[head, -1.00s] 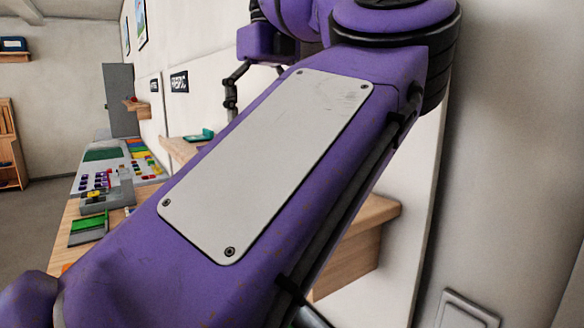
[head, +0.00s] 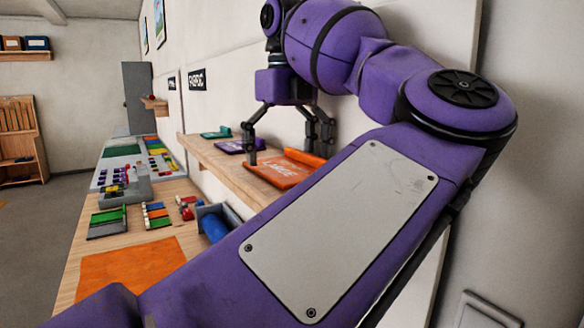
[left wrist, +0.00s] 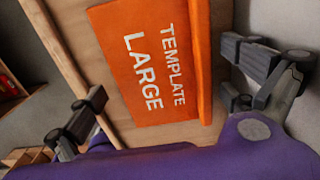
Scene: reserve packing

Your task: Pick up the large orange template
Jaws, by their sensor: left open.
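The large orange template (head: 283,173) lies flat on a wooden wall shelf, with a raised orange edge at its wall side. In the left wrist view it is a flat orange plate (left wrist: 146,62) lettered "TEMPLATE LARGE". My left gripper (head: 288,158) is open above the template, pointing down, one finger toward the shelf's front edge and the other toward the wall. In the left wrist view its fingers (left wrist: 166,112) stand wide apart on either side of the template, with nothing between them held. My right gripper is not in view.
A purple template (head: 240,146) and a green one (head: 216,133) lie farther along the shelf (head: 205,152). Below is a bench with an orange mat (head: 128,270), a blue cylinder (head: 213,227) in a grey holder, and small coloured parts. The wall stands close behind the shelf.

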